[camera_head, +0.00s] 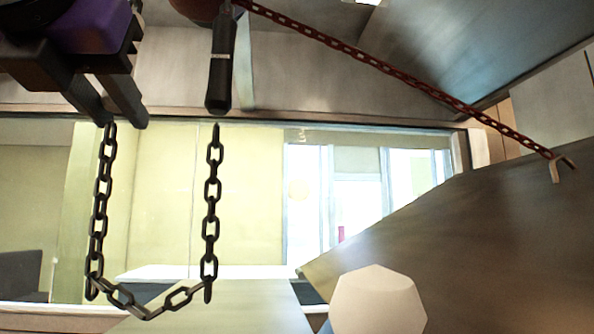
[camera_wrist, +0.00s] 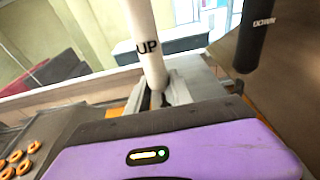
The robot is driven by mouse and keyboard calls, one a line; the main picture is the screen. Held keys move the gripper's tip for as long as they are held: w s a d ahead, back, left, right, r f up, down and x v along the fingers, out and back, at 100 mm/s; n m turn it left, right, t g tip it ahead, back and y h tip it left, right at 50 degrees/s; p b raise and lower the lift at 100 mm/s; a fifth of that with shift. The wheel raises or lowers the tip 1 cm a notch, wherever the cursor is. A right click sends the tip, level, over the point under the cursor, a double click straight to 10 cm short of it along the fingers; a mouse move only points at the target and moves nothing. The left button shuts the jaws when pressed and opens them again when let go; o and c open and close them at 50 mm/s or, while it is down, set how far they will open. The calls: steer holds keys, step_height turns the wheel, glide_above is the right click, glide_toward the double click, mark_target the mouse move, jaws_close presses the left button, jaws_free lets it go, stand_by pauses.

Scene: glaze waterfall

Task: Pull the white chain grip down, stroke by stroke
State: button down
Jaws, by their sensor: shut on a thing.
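The white chain grip (camera_wrist: 146,40) is marked "UP" and stands upright, slightly tilted, in the wrist view. Its lower end is between the jaws of my gripper (camera_wrist: 158,97), which is shut on it. In the head view my gripper (camera_head: 124,112) is at the top left and hides the white grip. A dark chain (camera_head: 210,190) hangs in a loop from below my gripper up to the black grip (camera_head: 219,75). The black grip also shows in the wrist view (camera_wrist: 252,38), to the right of the white one and apart from my gripper.
A red chain (camera_head: 360,55) slants from the top to a hook (camera_head: 562,168) at the right. A pale faceted object (camera_head: 378,302) is at the bottom. In the wrist view, a tray (camera_wrist: 70,118) with several orange rings (camera_wrist: 17,156) lies at the left. Dark panels fill the right side.

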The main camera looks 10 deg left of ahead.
step_height(320, 180, down, 17)
steer(key=b, duration=1.5)
steer(key=shift+b, duration=0.35)
steer(key=c, duration=1)
jaws_free()
steer(key=shift+s, duration=0.1)
steer(key=b+v, duration=0.1)
steer(key=v, duration=0.7)
steer(key=shift+s, duration=0.35)
steer(key=shift+d+r, duration=0.1)
